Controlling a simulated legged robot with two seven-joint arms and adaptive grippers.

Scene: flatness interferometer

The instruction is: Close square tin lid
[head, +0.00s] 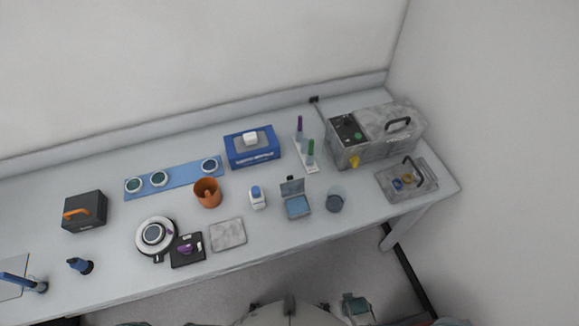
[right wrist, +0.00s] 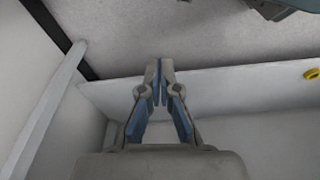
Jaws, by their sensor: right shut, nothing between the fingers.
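The square tin (head: 297,207) stands on the bench right of centre in the head view. It is grey with a blue inside, and its lid (head: 292,187) stands raised at the back edge, so the tin is open. My right gripper (right wrist: 160,82) shows in the right wrist view, with its fingertips together and nothing between them. It is away from the tin, which is not in that view. My left gripper is not in view.
Behind are a blue box (head: 252,147) and a white rack (head: 306,155). Bare bench lies in front of the tin.

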